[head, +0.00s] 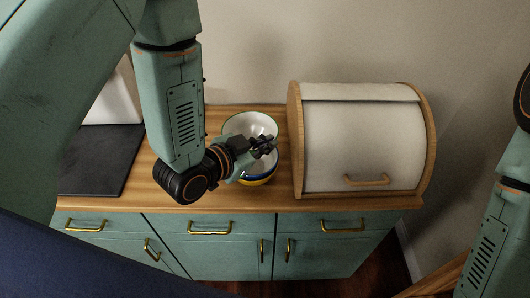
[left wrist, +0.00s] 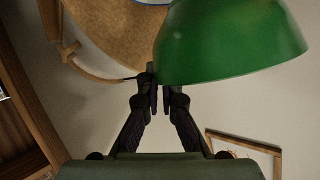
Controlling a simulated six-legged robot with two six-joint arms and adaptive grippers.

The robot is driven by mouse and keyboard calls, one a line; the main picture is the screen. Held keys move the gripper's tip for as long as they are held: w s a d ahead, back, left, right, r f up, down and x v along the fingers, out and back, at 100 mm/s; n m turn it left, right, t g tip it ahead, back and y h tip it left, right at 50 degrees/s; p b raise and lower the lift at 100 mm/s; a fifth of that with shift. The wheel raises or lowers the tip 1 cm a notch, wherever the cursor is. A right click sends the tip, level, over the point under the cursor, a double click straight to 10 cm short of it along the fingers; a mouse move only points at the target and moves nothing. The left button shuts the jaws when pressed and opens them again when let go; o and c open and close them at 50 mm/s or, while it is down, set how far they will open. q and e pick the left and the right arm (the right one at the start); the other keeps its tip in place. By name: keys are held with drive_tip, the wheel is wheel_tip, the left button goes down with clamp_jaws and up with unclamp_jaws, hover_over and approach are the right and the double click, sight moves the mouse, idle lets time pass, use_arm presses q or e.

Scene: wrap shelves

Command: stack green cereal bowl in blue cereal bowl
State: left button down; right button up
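The green cereal bowl (head: 240,124) shows its white inside and green rim in the head view, at the back of the counter. Its green outside (left wrist: 232,42) fills the upper right of the left wrist view. My left gripper (head: 265,144) is at its near rim, and the fingers (left wrist: 158,92) look shut on the rim wall. The blue cereal bowl (head: 258,180), with a blue and yellow outside, is just in front of and below it, partly hidden by my gripper. Whether the bowls touch is unclear. My right gripper is outside the view.
A bread box (head: 358,140) with a white front and wooden sides stands close to the right of the bowls. A dark board (head: 100,160) lies on the left of the wooden counter (head: 230,200). The wall is close behind.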

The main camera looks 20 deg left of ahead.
use_arm(q)
drive_tip(key=f, duration=0.2)
drive_tip(key=shift+w+d+f, duration=0.15)
drive_tip(key=shift+w+f, duration=0.05)
drive_tip(key=shift+f, duration=0.45)
drive_tip(key=shift+s+a, duration=0.2)
drive_tip(key=shift+a, duration=0.1)
drive_tip(key=shift+w+d+f+b, duration=0.15)
drive_tip(key=shift+d+f+b, duration=0.15)
drive_tip(key=shift+a+f, duration=0.15)
drive_tip(key=shift+f, duration=0.1)
drive_tip(key=c, duration=1.9)
unclamp_jaws()
drive_tip(key=shift+a, duration=0.1)
drive_tip(key=o, duration=0.3)
drive_tip(key=shift+o, duration=0.4)
drive_tip(key=shift+d, duration=0.2)
drive_tip(key=shift+a, duration=0.1)
